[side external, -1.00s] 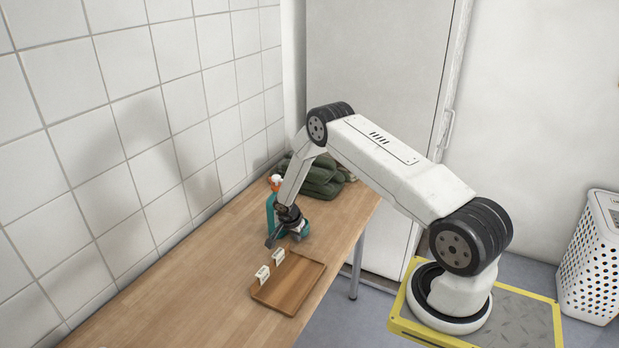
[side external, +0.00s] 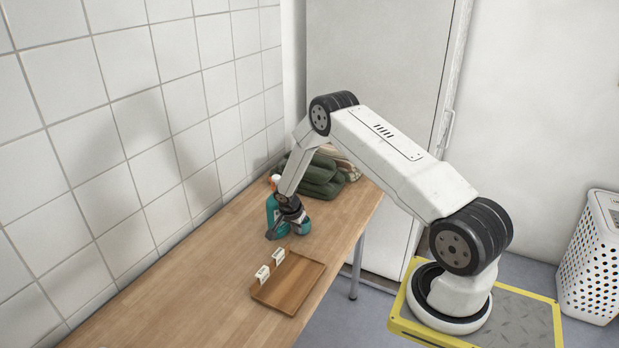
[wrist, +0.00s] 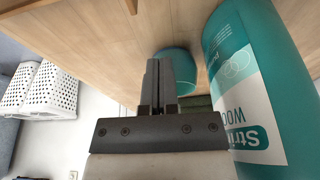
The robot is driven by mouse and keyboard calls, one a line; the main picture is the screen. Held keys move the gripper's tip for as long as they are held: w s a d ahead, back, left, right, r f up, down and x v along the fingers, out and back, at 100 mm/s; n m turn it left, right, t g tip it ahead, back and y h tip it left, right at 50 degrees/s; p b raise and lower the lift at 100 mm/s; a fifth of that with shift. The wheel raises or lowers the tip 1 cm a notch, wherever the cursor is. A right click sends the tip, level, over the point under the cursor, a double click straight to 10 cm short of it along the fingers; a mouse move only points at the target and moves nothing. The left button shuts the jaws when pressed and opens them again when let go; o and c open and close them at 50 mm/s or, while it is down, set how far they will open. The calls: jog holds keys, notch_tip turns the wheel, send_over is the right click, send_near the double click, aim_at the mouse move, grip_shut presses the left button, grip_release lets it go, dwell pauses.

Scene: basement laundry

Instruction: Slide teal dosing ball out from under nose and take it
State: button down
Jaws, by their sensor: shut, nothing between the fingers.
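A teal bottle (side external: 273,211) with an orange and white top stands on the wooden table near the tiled wall. In the wrist view the bottle (wrist: 243,80), with a white label, fills much of the right side. The teal dosing ball (side external: 305,227) is on the table just right of my gripper (side external: 270,236). In the wrist view the ball (wrist: 185,77) shows partly behind my gripper's fingers (wrist: 160,64), close beside the bottle. My fingers are shut with nothing between them, low over the table; I cannot tell whether they touch the ball.
A wooden tray (side external: 288,299) lies at the table's right edge, with two small white cards (side external: 262,272) along its left side. Folded dark green cloths (side external: 322,180) lie behind the bottle. The front left of the table (side external: 190,300) is bare. A white laundry basket (side external: 592,260) stands on the floor.

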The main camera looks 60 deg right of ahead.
jog(key=v, duration=0.7)
jog(key=shift+r, duration=0.1)
